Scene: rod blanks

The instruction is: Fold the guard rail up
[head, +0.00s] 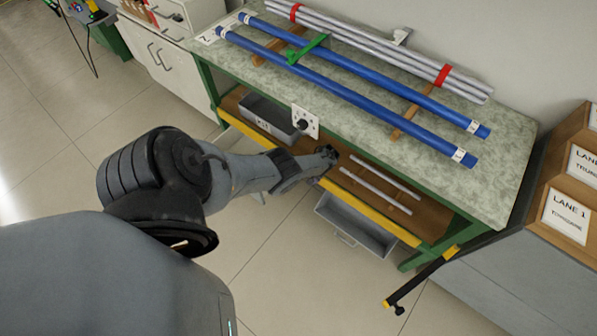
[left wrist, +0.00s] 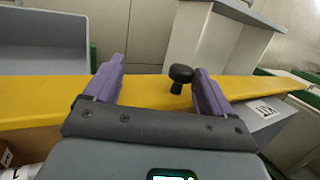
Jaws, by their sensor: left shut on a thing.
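The guard rail (head: 380,224) appears to be the long yellow bar along the front of the bench's lower shelf. It crosses the left wrist view (left wrist: 145,91) from side to side. A black knob (left wrist: 181,73) stands at the rail there, between my purple fingers and closer to the right one. My left gripper (head: 328,155) is at the middle of the rail and shut on it; the exact contact at the knob is hard to see. My right gripper is not in view.
The green-framed bench holds blue rods (head: 345,88) and grey rods (head: 365,42) on top. A grey bin (head: 268,118) and two thin rods (head: 380,183) lie on the shelf. A grey drawer (head: 355,232) hangs below. A black bar with yellow ends (head: 425,278) juts out at right.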

